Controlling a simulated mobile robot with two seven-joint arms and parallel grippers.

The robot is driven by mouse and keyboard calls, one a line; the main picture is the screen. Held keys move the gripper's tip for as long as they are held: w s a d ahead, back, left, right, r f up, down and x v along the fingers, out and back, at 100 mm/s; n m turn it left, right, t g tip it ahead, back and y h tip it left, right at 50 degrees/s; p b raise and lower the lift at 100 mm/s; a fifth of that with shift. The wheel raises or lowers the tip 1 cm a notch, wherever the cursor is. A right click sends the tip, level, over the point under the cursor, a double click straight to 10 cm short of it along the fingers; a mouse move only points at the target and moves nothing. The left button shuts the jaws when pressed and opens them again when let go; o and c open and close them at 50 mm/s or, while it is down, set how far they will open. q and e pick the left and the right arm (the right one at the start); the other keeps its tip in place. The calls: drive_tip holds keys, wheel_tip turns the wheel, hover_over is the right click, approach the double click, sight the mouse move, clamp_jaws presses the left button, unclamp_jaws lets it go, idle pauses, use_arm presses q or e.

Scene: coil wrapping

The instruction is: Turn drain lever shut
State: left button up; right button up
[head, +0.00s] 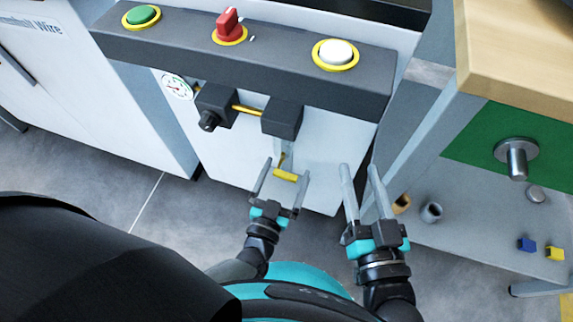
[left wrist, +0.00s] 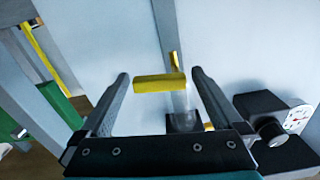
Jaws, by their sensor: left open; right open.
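The drain lever is a yellow bar (head: 285,175) low on the white front of the machine, below the dark blocks; a grey pipe shows just above it. My left gripper (head: 287,166) is open, with one finger on each side of the yellow bar. In the left wrist view the yellow bar (left wrist: 160,83) lies crosswise between the open fingers (left wrist: 160,73). Its right end is close to the right finger; I cannot tell whether they touch. My right gripper (head: 359,168) is open and empty, to the right of the lever.
Above are a dark panel (head: 270,68) with a green button (head: 141,15), a red switch (head: 229,25) and a white button (head: 336,53). A gauge (head: 177,87) and a black knob (head: 208,121) sit left of the lever. A bench with a green panel (head: 480,150) stands right.

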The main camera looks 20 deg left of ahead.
use_arm(q)
drive_tip(key=shift+c, duration=0.2)
drive_tip(key=c, duration=1.3)
drive_tip(key=shift+r+n, duration=0.1)
drive_tip(key=shift+n, duration=0.5)
use_arm(e)
drive_tip(key=shift+w+d+f+g, duration=0.1)
drive_tip(key=shift+w+g, duration=0.1)
drive_tip(key=shift+g, duration=0.2)
use_arm(q)
drive_tip(key=o, duration=1.3)
drive_tip(key=shift+o, duration=0.2)
drive_tip(key=shift+s, duration=0.15)
use_arm(e)
drive_tip(key=shift+s, duration=0.1)
